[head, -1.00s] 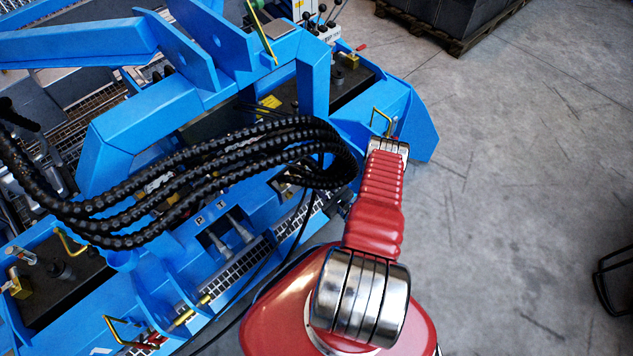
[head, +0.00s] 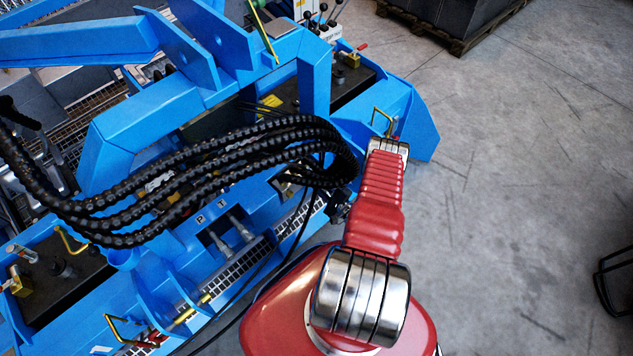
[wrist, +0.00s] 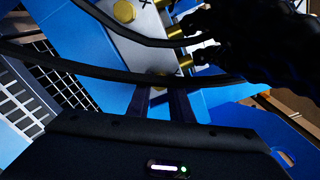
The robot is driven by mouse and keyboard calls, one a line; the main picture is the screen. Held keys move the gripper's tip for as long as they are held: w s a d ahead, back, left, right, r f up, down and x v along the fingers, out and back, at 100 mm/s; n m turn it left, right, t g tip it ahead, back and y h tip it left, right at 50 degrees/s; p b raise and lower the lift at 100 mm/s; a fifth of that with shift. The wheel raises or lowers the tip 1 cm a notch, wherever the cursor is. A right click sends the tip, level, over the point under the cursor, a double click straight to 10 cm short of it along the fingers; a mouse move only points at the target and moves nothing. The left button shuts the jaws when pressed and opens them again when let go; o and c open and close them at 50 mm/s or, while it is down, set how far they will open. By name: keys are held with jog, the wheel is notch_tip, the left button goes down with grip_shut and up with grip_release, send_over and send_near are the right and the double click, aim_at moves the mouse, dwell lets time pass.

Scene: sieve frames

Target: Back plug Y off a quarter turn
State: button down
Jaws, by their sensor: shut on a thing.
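In the wrist view, the two dark fingers of my gripper (wrist: 160,92) reach up to a small brass fitting (wrist: 160,82) on a pale metal block (wrist: 157,55). They are shut on this fitting, which I take to be plug Y. A black hose crosses in front of the fingertips and hides part of it, and its letter is not readable. A brass hex plug (wrist: 124,11) sits higher on the block beside an X mark. In the head view the gripper and the plug cannot be made out.
Black hoses (wrist: 100,68) cross close in front of the block. Brass fittings (wrist: 185,62) and dark ribbed hoses (wrist: 255,45) lie to the right. In the head view, a blue steel frame (head: 110,135) carries thick hoses (head: 210,165).

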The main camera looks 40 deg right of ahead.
jog(key=shift+a+f+n, duration=0.1)
jog(key=shift+n, duration=0.2)
jog(key=c, duration=1.6)
grip_release()
jog(key=shift+s+d, duration=0.2)
jog(key=shift+s, duration=6.7)
